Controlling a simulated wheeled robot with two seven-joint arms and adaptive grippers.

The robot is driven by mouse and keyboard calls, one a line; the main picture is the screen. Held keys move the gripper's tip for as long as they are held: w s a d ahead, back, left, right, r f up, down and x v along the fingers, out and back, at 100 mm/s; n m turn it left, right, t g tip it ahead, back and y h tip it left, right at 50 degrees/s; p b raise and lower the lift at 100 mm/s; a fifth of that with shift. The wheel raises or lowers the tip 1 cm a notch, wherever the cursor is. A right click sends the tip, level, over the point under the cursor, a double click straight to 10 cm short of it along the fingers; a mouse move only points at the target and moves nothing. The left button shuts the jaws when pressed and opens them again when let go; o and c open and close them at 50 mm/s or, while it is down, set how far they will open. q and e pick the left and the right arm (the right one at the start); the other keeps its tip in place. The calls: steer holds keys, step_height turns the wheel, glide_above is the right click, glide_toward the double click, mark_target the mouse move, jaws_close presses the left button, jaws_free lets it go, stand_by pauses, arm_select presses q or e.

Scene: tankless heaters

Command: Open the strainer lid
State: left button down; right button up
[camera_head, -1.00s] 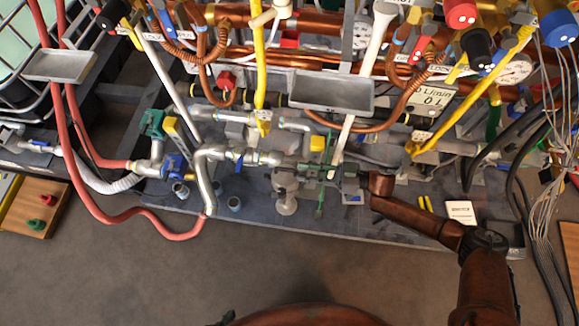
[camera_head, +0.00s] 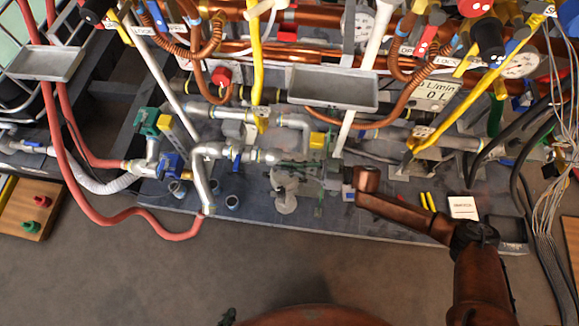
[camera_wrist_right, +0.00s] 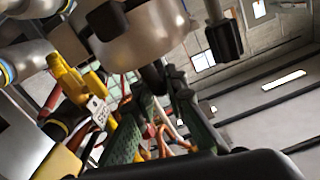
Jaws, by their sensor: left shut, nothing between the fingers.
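The strainer is probably the grey metal fitting (camera_head: 286,190) on the low pipe at the middle of the head view; I cannot clearly make out its lid. My right gripper (camera_head: 306,176) is beside it, its arm coming in from the right. In the right wrist view, the green fingers (camera_wrist_right: 160,113) stand apart, with a gap between them. A rounded metal body (camera_wrist_right: 145,38) with a dark recess fills the top, just beyond the fingertips. I cannot tell whether they touch. A small tip of my left gripper (camera_head: 228,317) shows at the bottom edge, away from the pipes.
A grey tray (camera_head: 333,103) hangs above the strainer. Yellow-handled levers (camera_head: 440,130), copper pipes and hoses crowd the space behind. A blue valve (camera_head: 172,165) and a red hose (camera_head: 120,222) stand to the left. The floor in front is clear.

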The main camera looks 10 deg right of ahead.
jaws_close()
stand_by(0.4)
